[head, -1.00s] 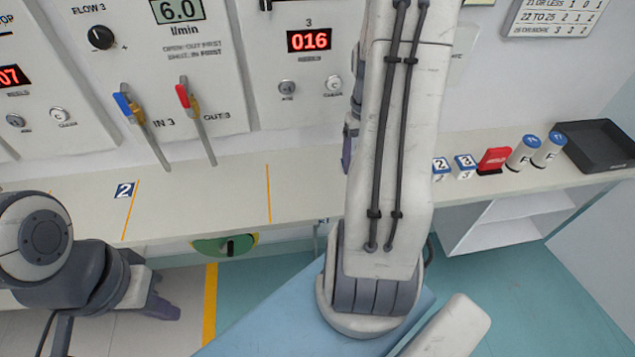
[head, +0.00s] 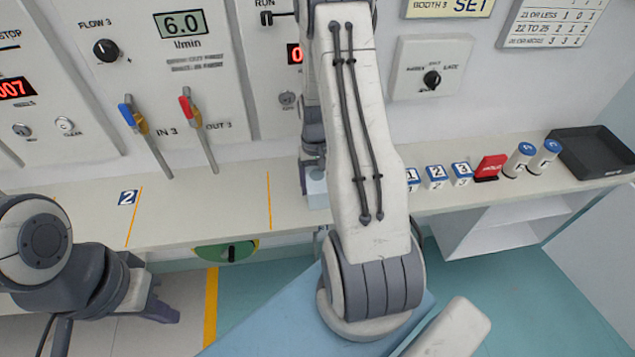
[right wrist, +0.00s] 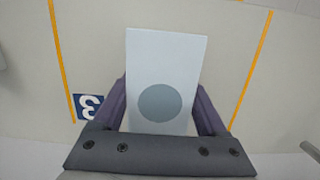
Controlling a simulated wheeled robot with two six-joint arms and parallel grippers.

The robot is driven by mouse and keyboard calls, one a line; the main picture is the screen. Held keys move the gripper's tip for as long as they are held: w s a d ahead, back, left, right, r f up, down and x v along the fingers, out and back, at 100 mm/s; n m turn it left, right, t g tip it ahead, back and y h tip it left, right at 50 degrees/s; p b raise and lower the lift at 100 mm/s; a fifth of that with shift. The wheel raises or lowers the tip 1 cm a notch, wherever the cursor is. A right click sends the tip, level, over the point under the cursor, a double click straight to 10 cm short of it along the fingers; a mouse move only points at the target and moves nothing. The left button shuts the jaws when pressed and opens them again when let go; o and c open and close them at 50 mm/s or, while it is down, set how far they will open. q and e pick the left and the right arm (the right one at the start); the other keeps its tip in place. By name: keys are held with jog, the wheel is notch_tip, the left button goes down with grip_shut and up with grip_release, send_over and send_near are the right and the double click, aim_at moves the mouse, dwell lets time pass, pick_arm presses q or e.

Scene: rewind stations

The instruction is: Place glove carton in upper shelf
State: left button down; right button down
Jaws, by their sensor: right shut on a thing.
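A pale blue-white carton with a grey disc (right wrist: 150,50), which I take for the glove carton, is between the purple fingers of my right gripper (right wrist: 163,105) in the right wrist view. In the head view the carton (head: 317,190) shows partly, low at the counter behind my right arm, below the right gripper (head: 313,168). I cannot tell whether it touches the counter. A white shelf unit (head: 478,222) stands under the counter at the right, its inside partly visible. My left gripper (head: 160,308) is low at the left, away from the carton; its jaw opening is unclear.
The counter (head: 200,193) is clear at the left, with yellow lines and a "2" label. At its right stand numbered blocks (head: 436,177), a red block (head: 490,167), two white cylinders (head: 520,159) and a black tray (head: 593,155). Valve handles (head: 150,140) stick out from the wall panel.

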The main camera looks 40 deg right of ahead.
jog(key=shift+f, duration=0.1)
jog(key=shift+f, duration=0.1)
grip_release()
